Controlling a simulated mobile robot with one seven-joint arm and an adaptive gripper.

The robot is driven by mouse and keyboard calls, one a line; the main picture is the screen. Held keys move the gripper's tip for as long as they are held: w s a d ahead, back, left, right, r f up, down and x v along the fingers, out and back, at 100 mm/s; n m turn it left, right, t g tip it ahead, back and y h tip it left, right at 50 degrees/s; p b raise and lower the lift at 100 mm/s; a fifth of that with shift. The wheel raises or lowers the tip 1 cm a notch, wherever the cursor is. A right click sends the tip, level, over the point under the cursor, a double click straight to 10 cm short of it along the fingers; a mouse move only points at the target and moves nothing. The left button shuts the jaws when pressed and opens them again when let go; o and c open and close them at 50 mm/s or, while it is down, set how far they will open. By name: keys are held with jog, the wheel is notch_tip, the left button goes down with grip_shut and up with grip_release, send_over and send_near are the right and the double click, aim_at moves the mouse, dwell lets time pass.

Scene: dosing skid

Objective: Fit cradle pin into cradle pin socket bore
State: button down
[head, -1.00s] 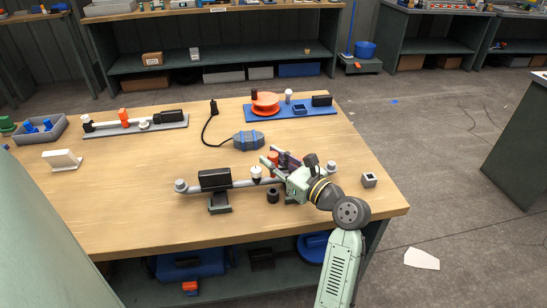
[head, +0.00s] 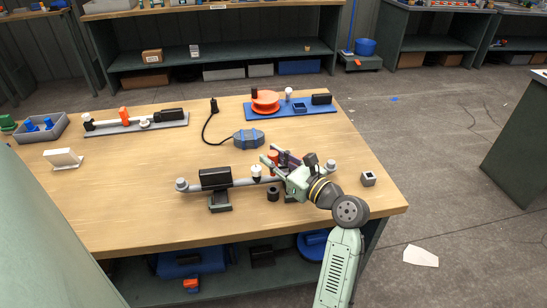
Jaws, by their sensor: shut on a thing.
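My gripper (head: 271,158) is over the middle right of the wooden table, reaching in from the right. It is shut on a small red-orange piece (head: 273,156), which I take to be the cradle pin. The piece looks upright and is partly hidden by the fingers. A small grey block with a dark opening in its top (head: 368,178) stands to the right of my wrist. A short black ring-like cylinder (head: 273,194) stands in front of the pipe. I cannot tell which of these, if either, is the cradle pin socket.
A grey pipe assembly (head: 243,183) with a black block (head: 215,179) runs beneath my gripper, its right part hidden. A blue plate (head: 315,109) with an orange reel is at the back. The table's left front is clear.

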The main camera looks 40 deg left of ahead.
aim_at(274, 175)
jog(key=shift+f+b, duration=1.65)
jog(key=shift+f, duration=2.75)
jog(key=shift+r, duration=0.15)
jog(key=shift+r+p, duration=1.3)
jog(key=shift+p, duration=0.4)
jog(key=shift+r, duration=2.5)
jog(key=shift+f, duration=0.45)
